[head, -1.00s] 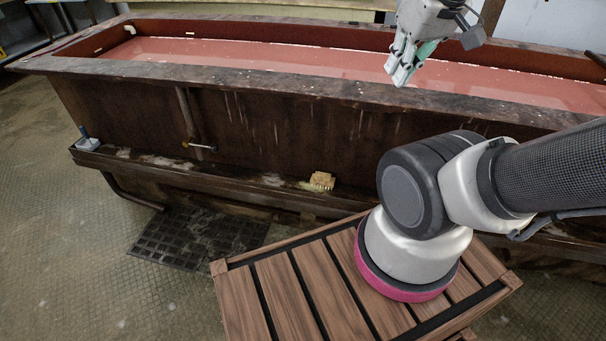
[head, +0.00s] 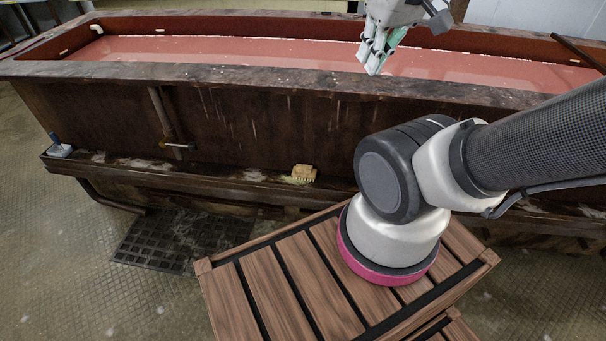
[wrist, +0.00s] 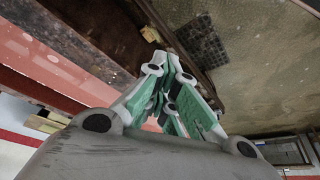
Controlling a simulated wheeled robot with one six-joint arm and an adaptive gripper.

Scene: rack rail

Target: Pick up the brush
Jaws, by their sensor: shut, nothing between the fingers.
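The brush (head: 303,173) is a small tan block with pale yellowish bristles. It lies on the narrow ledge along the front of the long trough, left of my arm's base in the head view. In the wrist view the brush (wrist: 150,34) shows small, beyond the fingers. My gripper (head: 373,68) is high over the trough's front rim, above and to the right of the brush and well apart from it. In the wrist view the green-padded fingers of my gripper (wrist: 172,62) are shut with nothing between them.
The trough (head: 240,72) holds reddish liquid. A blue-handled tool (head: 59,147) stands on the ledge's left end, and a valve handle (head: 178,145) juts from the trough front. A black grate (head: 180,240) lies on the floor. A slatted wooden platform (head: 265,280) is under my arm.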

